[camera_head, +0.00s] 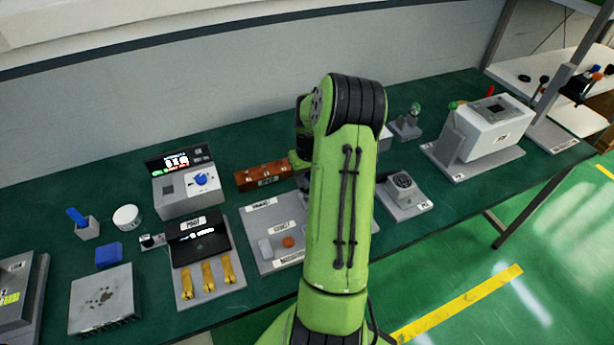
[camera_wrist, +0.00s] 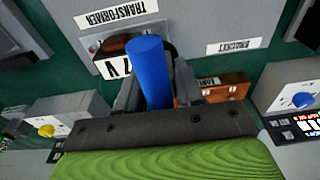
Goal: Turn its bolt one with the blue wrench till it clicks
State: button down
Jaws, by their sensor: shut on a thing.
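My gripper (camera_wrist: 157,85) is shut on the blue wrench (camera_wrist: 148,65), of which a thick blue cylindrical handle shows between the fingers in the wrist view. The wrench's working end is hidden. Behind the handle is a grey plate (camera_wrist: 195,22) with labels reading TRANSFORMER and BRACKET, and a brown part partly covered by the handle. The same plate (camera_head: 258,222) shows in the head view, partly behind my arm. My gripper and the wrench are hidden by my arm there. I cannot make out bolt one, or whether the wrench touches a bolt.
A brown block (camera_head: 262,176) lies behind the plate. A panel with yellow clips (camera_head: 208,280) and a meter with a blue knob (camera_head: 187,190) stand left. A blue piece stands in a grey holder (camera_head: 88,230). A white microwave body (camera_head: 487,130) stands right.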

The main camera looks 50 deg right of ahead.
jog(key=shift+f+b, duration=0.4)
jog(key=shift+f, duration=0.05)
jog(key=m, duration=0.4)
jog(key=shift+m+b, duration=0.3)
jog(key=shift+b, duration=0.1)
jog(key=m+b, duration=0.1)
jog(key=m, duration=0.3)
jog(key=shift+m+g+h, duration=0.3)
jog(key=shift+g, duration=0.1)
jog(key=n, duration=0.9)
jog(key=shift+t+y, duration=0.4)
jog(key=shift+n, duration=2.5)
